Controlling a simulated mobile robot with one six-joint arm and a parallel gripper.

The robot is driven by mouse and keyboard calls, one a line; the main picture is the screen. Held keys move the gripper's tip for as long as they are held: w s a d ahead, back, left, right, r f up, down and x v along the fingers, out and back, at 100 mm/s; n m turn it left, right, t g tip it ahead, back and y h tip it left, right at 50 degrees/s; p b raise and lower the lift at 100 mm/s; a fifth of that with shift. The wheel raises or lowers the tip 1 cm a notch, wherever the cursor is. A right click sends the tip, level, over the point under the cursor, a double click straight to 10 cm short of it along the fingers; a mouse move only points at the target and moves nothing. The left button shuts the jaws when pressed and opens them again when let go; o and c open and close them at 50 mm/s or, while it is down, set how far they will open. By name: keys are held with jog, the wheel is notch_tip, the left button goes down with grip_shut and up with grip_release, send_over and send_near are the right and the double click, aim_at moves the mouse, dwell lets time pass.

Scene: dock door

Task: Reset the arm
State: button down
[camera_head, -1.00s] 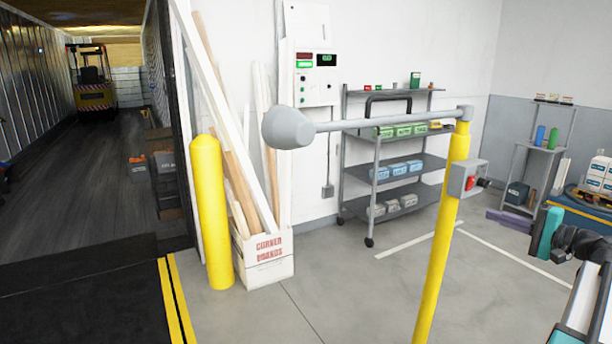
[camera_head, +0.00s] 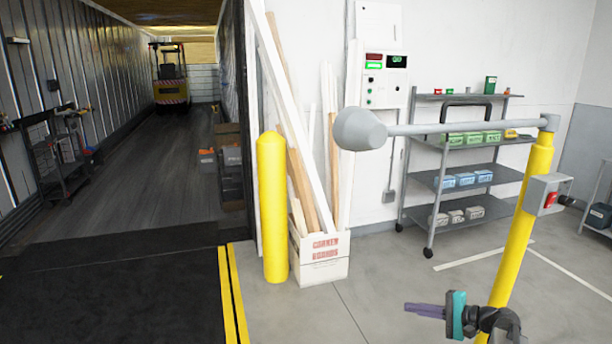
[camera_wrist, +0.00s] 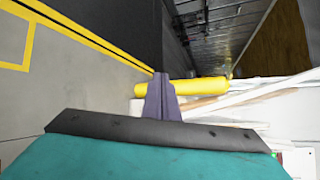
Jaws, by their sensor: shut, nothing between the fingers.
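My gripper (camera_head: 412,308) is at the lower right of the head view, with purple fingers and a teal body. It points left, in front of the yellow post that carries a grey lamp arm. The fingers are together and hold nothing. In the wrist view, the purple fingers (camera_wrist: 162,97) stand at the centre above the teal body. Part of my arm is cut off by the bottom edge of the head view.
A yellow bollard (camera_head: 272,208) and a corner boards box (camera_head: 321,262) stand left of centre. A yellow post (camera_head: 522,225) with a grey lamp (camera_head: 361,130) stands at right. A wheeled shelf (camera_head: 468,181) is behind it. Floor left of my gripper is clear.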

jog(key=s+a+f+n+g, duration=0.1)
jog(key=s+a+f+g, duration=0.15)
jog(key=a+f, duration=0.45)
jog(key=s+a+f+n+g, duration=0.15)
jog(key=s+a+f, duration=0.25)
jog(key=a+f, duration=0.4)
jog(key=s+a+f+n+g+h, duration=0.2)
jog(key=s+a+f+g, duration=0.3)
jog(key=s+a+f, duration=0.65)
jog(key=s+f+n+g+h, duration=0.25)
jog(key=s+f, duration=0.35)
jog(key=s, duration=0.4)
jog(key=s+f+n+g+h, duration=0.1)
jog(key=s+f+g+h, duration=0.3)
jog(key=s, duration=0.7)
jog(key=s+d+f+n+t+h, duration=0.1)
jog(key=s+d+f+n+h, duration=0.2)
jog(key=d, duration=0.7)
jog(key=shift+s+n, duration=0.3)
jog(key=shift+s, duration=0.25)
